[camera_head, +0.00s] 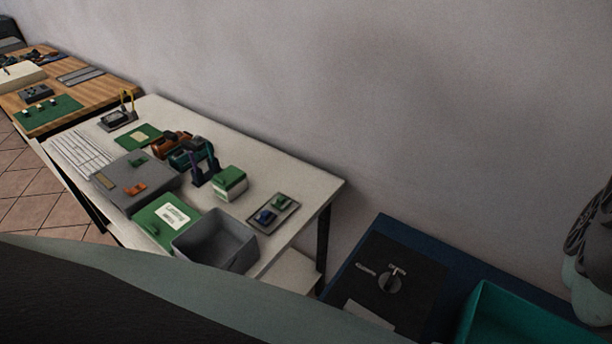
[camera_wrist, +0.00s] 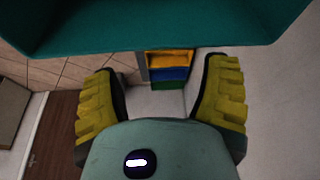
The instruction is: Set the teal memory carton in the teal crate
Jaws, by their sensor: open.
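The teal crate (camera_head: 505,318) is cut off at the bottom right of the head view, on a dark blue surface. In the wrist view a large teal surface with a rim (camera_wrist: 160,30), likely the crate, fills the top, beyond my fingertips. My gripper (camera_wrist: 165,88) has its yellow ribbed fingers wide apart with nothing between them. I cannot pick out a teal memory carton for certain. A dark teal item (camera_head: 187,156) stands among the things on the white table, too small to identify.
The white table (camera_head: 300,187) holds a green-and-white carton (camera_head: 231,183), a grey open bin (camera_head: 215,241) and a small tray (camera_head: 273,212). A black panel with a dial (camera_head: 388,283) lies left of the crate. Yellow, blue and green bins (camera_wrist: 169,73) stand beyond my fingers.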

